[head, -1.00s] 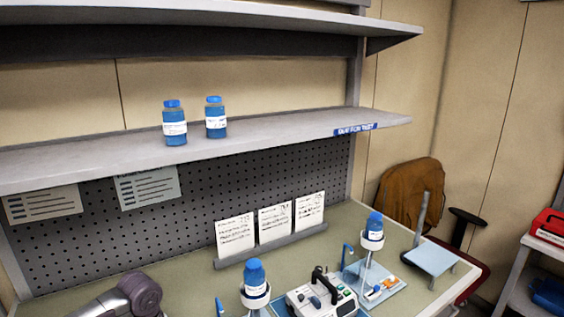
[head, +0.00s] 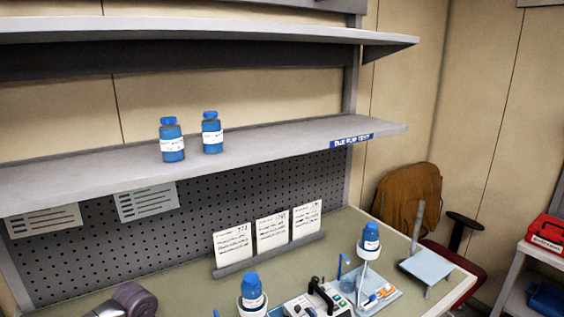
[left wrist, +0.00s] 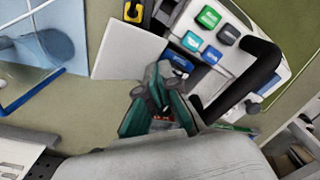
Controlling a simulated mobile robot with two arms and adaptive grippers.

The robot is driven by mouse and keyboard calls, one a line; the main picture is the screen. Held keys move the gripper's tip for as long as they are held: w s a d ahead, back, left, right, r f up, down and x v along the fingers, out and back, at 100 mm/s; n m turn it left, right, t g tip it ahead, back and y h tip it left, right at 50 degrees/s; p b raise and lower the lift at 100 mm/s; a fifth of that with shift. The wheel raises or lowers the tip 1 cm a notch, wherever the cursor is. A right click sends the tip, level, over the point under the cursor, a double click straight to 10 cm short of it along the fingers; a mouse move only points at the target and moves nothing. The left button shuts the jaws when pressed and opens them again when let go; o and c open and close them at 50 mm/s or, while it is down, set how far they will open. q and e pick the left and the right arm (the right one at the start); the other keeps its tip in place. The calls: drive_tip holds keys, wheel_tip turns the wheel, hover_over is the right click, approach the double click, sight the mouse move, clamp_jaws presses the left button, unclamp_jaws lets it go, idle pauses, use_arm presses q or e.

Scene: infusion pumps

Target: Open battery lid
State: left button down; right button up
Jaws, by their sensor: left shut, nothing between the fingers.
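The infusion pump (head: 322,301) is a white box with a black handle on the bench, at the bottom of the head view and partly cut off. In the left wrist view the pump (left wrist: 238,62) shows its black handle and green and blue buttons. A pale flat panel (left wrist: 125,48) lies beside its button side; I cannot tell if it is the battery lid. My left gripper (left wrist: 158,88) is shut and empty, close to the panel's edge and the handle. In the head view only part of my left arm shows. My right gripper is out of view.
Blue-capped bottles stand in holders left (head: 252,291) and right (head: 371,237) of the pump. A blue tray (head: 378,297) with small items lies right of it. Printed cards (head: 272,225) stand behind. A shelf (head: 270,140) with two blue bottles hangs above the bench.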

use_arm(q)
drive_tip(key=shift+a+r+p, duration=0.2)
drive_tip(key=shift+r+p, duration=0.45)
drive_tip(key=shift+r, duration=0.05)
drive_tip(key=shift+a+r+p, duration=0.15)
drive_tip(key=shift+r+p, duration=0.5)
wheel_tip(320, 180, up, 3)
drive_tip(key=shift+f, duration=0.15)
